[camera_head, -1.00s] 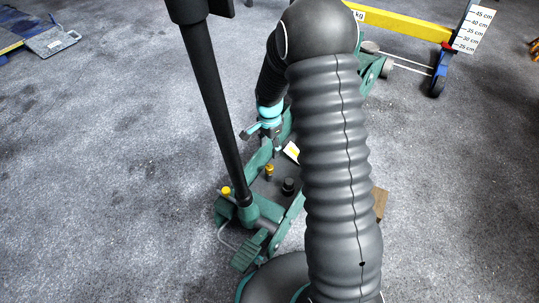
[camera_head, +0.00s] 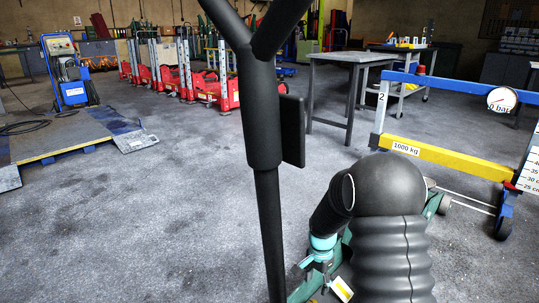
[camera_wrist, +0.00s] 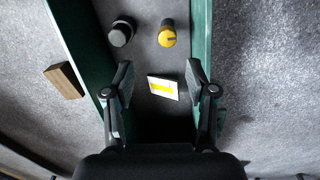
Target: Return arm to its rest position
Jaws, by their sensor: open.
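My gripper (camera_wrist: 160,95) is open and empty in the wrist view, its two fingers spread above the green trolley jack (camera_wrist: 203,30). Between and beyond the fingertips are a white label with a yellow mark (camera_wrist: 162,87), a yellow-topped knob (camera_wrist: 167,36) and a black knob (camera_wrist: 121,32). The jack's black handle (camera_head: 268,200) stands upright with a forked top.
A blue and yellow frame (camera_head: 450,160) marked 1000 kg, with a gauge (camera_head: 502,100), stands at right. A wooden block (camera_wrist: 64,81) lies beside the jack. A grey table (camera_head: 345,60) and several red jacks (camera_head: 205,85) stand behind.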

